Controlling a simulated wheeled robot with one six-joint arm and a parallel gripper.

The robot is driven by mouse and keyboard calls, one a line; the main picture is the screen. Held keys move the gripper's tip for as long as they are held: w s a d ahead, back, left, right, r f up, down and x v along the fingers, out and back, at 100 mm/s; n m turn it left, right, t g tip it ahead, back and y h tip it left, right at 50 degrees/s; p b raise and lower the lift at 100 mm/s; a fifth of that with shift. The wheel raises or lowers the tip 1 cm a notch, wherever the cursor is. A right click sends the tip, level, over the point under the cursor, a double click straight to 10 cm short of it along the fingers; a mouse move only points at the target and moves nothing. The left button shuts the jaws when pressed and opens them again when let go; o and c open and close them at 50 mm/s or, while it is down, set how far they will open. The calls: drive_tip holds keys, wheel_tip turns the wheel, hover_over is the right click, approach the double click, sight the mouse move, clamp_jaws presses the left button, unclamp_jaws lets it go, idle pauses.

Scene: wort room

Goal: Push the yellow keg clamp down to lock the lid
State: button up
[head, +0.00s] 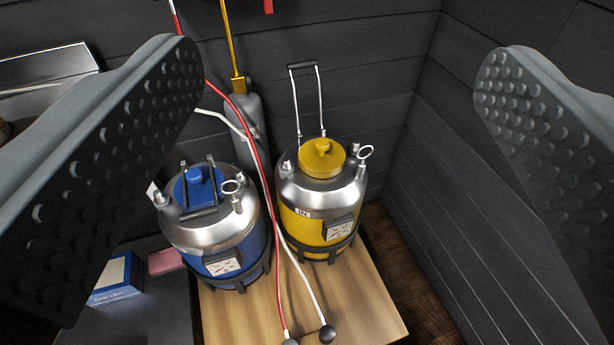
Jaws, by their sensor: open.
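The yellow keg (319,225) stands upright on a wooden board, with a steel top and a yellow lid (322,158) on it. Its clamp is a wire bail (296,105) with a dark grip (302,66), standing raised behind the lid. My gripper (345,90) is open and empty, its two textured fingers wide apart at the left and right of the view. The keg shows between and beyond them. Whether the lid is fully seated cannot be told.
A blue keg (225,240) stands left of the yellow one, its bail lying over its blue lid. Red and white hoses (268,190) cross between the kegs. A grey cylinder (240,112) stands behind. Dark walls close the back and right. Bare wood board (350,290) lies in front.

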drive_tip(key=c, duration=0.7)
drive_tip(key=shift+w+r, duration=0.15)
drive_tip(key=shift+w, duration=0.25)
drive_tip(key=c, duration=0.4)
drive_tip(key=w+g, duration=0.1)
drive_tip(key=w, duration=0.2)
drive_tip(key=w+r+g, duration=0.1)
drive_tip(key=w, duration=0.2)
drive_tip(key=w+g, duration=0.1)
drive_tip(key=w, duration=0.2)
drive_tip(key=shift+a+r, duration=0.1)
drive_tip(key=shift+r, duration=0.1)
clamp_jaws()
drive_tip(key=w+a+f+n+g, duration=0.1)
drive_tip(key=w+f+g, duration=0.3)
drive_tip(key=w, duration=0.7)
drive_tip(key=w+f+n+g, duration=0.1)
drive_tip(key=w+f+g, duration=0.25)
drive_tip(key=w, duration=0.75)
drive_tip(key=w+a+f+g, duration=0.1)
drive_tip(key=w+f+g, duration=0.3)
drive_tip(key=w, duration=0.7)
drive_tip(key=w+x, duration=0.1)
drive_tip(key=x, duration=0.9)
drive_tip(key=shift+y, duration=0.3)
